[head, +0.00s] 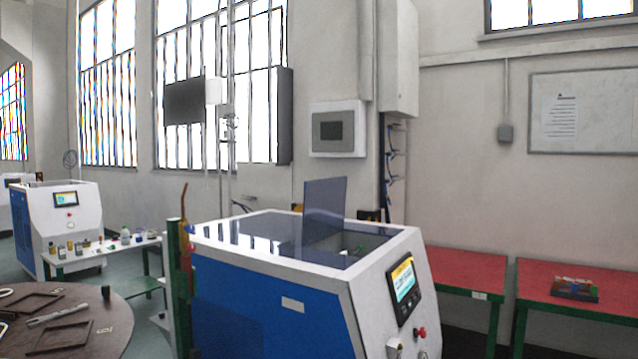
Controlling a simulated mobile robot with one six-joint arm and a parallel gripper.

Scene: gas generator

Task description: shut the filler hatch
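The gas generator (265,290) is a blue and white machine in the lower middle of the head view. Its top is a dark, glossy, see-through panel (245,228) in a white frame. The filler hatch (325,207) is a dark bluish see-through plate that stands upright above the top, so it is open. Beside it is an opening (358,243), through which some inner parts show. My gripper is not in view.
A control screen (403,281) and a red knob (420,332) are on the sloped right face. A green post with a copper-coloured pipe (184,230) stands at the generator's left. Red-topped tables (580,295) are at right, a round brown table (100,320) at lower left.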

